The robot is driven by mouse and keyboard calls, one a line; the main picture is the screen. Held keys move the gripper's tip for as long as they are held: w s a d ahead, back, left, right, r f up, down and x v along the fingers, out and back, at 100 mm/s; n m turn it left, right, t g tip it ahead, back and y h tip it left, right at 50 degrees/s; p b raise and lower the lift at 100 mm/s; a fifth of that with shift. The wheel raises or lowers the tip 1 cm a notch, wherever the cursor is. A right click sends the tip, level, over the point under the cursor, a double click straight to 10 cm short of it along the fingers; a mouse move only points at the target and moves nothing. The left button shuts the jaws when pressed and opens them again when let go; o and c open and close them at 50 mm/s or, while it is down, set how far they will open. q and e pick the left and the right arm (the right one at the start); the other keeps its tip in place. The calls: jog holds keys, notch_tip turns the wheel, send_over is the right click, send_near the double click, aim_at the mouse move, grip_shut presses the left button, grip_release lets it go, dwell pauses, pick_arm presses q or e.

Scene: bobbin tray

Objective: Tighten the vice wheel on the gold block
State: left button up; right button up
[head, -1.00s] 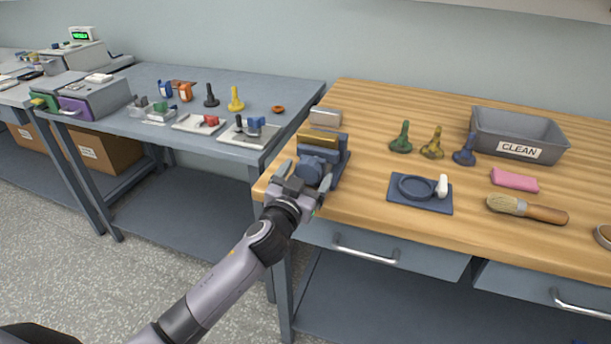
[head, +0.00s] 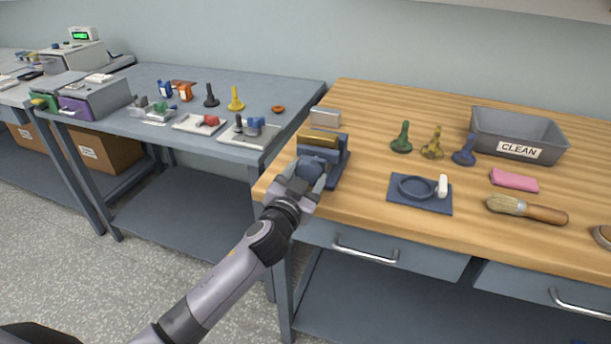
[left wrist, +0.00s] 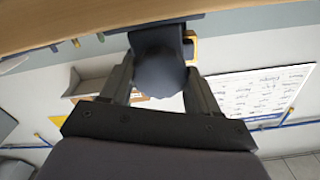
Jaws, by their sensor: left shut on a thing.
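The blue vice (head: 336,166) stands at the left front corner of the wooden bench. The gold block (head: 319,138) lies between its jaws at the top. The vice wheel (head: 311,168) is on the vice's front, partly hidden by my left gripper. My left gripper (head: 306,175) is shut on the wheel from the front. In the left wrist view the wheel (left wrist: 160,78) sits between the two fingers of the left gripper (left wrist: 162,90), and a bit of the gold block (left wrist: 191,48) shows beside it. My right gripper is not in view.
A silver block (head: 325,116) lies behind the vice. Green, yellow and blue knobbed pieces, a grey CLEAN tray (head: 520,133), a blue mat (head: 420,204), a pink block (head: 514,180) and a brush (head: 527,209) are to the right. A grey table with small fixtures stands left.

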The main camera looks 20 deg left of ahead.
pick_arm(q)
jog(key=m, duration=0.4)
jog(key=shift+m, duration=0.3)
jog(key=m+p, duration=0.1)
jog(key=m, duration=0.2)
jog(key=shift+m, duration=0.4)
jog(key=m+p, duration=0.1)
jog(key=m, duration=0.3)
jog(key=shift+m+p, duration=0.35)
jog(key=shift+m, duration=1.75)
jog(key=o, duration=1.1)
jog(key=shift+c, duration=0.2)
jog(key=shift+s, duration=0.1)
